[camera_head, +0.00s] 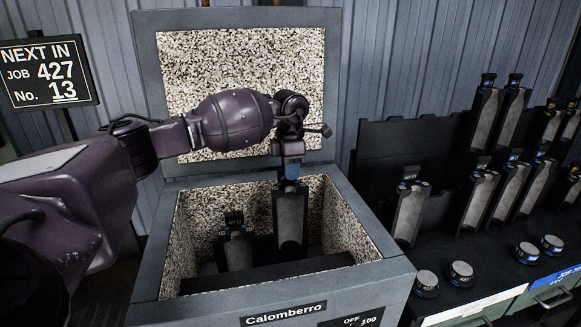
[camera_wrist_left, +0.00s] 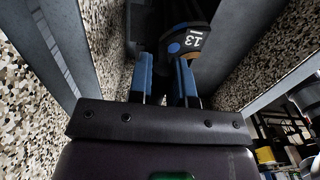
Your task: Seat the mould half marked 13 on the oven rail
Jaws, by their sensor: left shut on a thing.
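My left gripper (camera_head: 291,172) reaches in from the left over the open oven (camera_head: 372,275). It is shut on the top of a grey mould half (camera_head: 290,218), which hangs upright inside the oven. A dark rail (camera_head: 265,277) crosses the oven's inside in front of the mould half. I cannot tell whether the mould half's lower end touches the rail. My right gripper is not in view.
Another mould half (camera_head: 237,250) stands in the oven, left of the held one. The oven lid (camera_head: 165,100) is raised behind. A dark rack with several mould halves (camera_head: 410,213) is at the right, with round pucks (camera_head: 461,273) before it. A sign (camera_head: 50,74) reads job 427, No. 13.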

